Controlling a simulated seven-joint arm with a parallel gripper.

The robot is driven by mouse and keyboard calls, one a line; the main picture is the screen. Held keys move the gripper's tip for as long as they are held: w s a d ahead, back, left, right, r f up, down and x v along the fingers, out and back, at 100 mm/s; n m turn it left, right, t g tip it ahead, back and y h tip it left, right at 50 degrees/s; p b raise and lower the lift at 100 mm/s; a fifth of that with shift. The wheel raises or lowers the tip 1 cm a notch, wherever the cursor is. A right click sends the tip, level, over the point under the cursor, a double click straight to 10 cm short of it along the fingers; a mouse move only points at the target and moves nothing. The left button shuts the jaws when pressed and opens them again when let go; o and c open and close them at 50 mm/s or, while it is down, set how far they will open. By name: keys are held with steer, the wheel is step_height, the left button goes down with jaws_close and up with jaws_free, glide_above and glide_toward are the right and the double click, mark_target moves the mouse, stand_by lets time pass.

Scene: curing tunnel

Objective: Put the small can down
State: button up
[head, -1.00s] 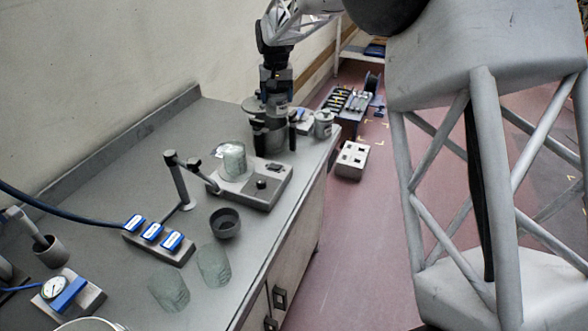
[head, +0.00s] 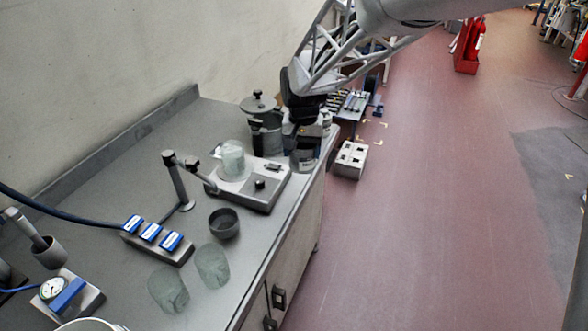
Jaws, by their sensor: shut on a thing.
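My gripper (head: 305,143) points down and is shut on the small can (head: 305,157), a grey can with a paler band. Its fingers are on either side of the can, and the gripper body hides the can's top. The can is near the counter's front edge, just right of the grey hot plate unit. I cannot tell whether its base touches the counter (head: 262,232).
The hot plate unit (head: 258,192) bears a glass beaker (head: 233,160). A dark bowl (head: 224,223) and two glass beakers (head: 212,265) stand nearer. A grey box (head: 350,160) is beyond the counter edge.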

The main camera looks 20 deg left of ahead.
mark_target(307, 159)
steer(key=shift+s+d+f+m, duration=0.15)
steer(key=shift+s+d+f, duration=0.1)
steer(key=shift+s+d, duration=0.35)
steer(key=shift+s+d+f+m, duration=0.15)
steer(key=shift+s+d+f, duration=0.1)
steer(key=shift+s+d, duration=0.35)
steer(key=shift+a, duration=0.1)
steer(key=w+a+f, duration=0.1)
steer(key=w+a, duration=0.8)
steer(key=w, duration=0.4)
steer(key=shift+a+f, duration=0.15)
steer(key=shift+f, duration=0.05)
steer(key=shift+f, duration=1.75)
steer(key=shift+f, duration=0.6)
